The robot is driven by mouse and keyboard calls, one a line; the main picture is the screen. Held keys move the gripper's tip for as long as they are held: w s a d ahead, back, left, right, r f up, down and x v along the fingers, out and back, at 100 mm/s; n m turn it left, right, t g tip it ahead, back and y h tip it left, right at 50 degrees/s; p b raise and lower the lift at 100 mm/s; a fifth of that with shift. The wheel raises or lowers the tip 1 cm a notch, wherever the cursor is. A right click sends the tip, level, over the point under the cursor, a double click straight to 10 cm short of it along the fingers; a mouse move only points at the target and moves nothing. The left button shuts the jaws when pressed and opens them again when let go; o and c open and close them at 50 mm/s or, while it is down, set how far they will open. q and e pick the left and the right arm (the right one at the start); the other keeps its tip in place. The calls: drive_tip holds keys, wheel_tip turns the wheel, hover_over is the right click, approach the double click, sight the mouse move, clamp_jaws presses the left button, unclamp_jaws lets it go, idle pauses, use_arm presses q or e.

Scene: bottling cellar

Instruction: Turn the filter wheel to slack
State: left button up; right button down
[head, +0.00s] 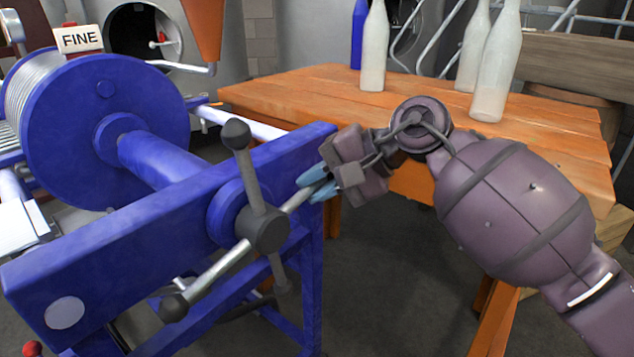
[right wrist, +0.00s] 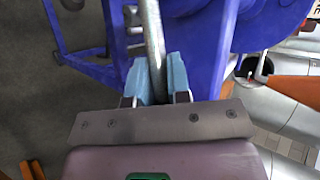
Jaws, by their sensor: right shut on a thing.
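The filter wheel (head: 263,229) is a dark hub with metal spokes ending in dark knobs, mounted on the side of a blue filter frame (head: 120,245). One spoke points up with its knob at the top, and one points to the lower left. My right gripper (head: 316,184) has its light blue fingers closed around the spoke that points to the upper right. In the right wrist view the metal spoke (right wrist: 152,40) runs between the two blue fingers (right wrist: 157,80). That spoke's end is hidden by the gripper. My left gripper is not in view.
A sign reading FINE (head: 78,39) stands above the blue drum (head: 85,120). An orange wooden table (head: 300,95) behind my right arm bears several pale bottles (head: 374,50) and a blue one.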

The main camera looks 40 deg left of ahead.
drive_tip(key=c, duration=1.2)
unclamp_jaws()
drive_tip(key=shift+w+a+r, duration=0.15)
drive_tip(key=shift+w+r, duration=0.1)
drive_tip(key=shift+w, duration=0.1)
drive_tip(key=shift+c, duration=0.2)
drive_tip(key=shift+o, duration=0.7)
drive_tip(key=shift+a, duration=0.1)
drive_tip(key=shift+w+f, duration=0.1)
drive_tip(key=shift+f, duration=0.15)
drive_tip(key=shift+r, duration=0.15)
drive_tip(key=p+v, duration=0.1)
drive_tip(key=v, duration=0.9)
drive_tip(key=shift+d+p, duration=0.35)
drive_tip(key=shift+r, duration=0.1)
